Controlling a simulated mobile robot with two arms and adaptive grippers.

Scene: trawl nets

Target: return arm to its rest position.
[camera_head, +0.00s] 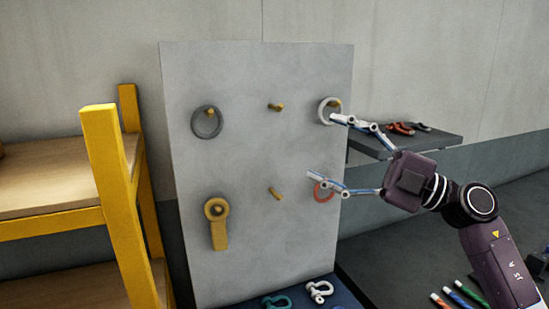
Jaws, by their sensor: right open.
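My right arm comes in from the lower right, and its gripper (322,146) is open with the fingers spread toward the grey board (240,150). The fingers point left, and nothing shows between them. The upper fingertip appears beside a light grey ring (322,105) on the upper right peg. The lower fingertip partly covers an orange ring (322,195) below it. Whether the fingers touch either ring cannot be told. My left gripper is not in view.
The board also carries a dark grey ring (194,124), a yellow tool (219,236) and bare pegs (276,107). Shackles (319,291) lie below it. A yellow-framed shelf (110,190) stands left. A dark shelf (437,142) with orange items is behind my arm.

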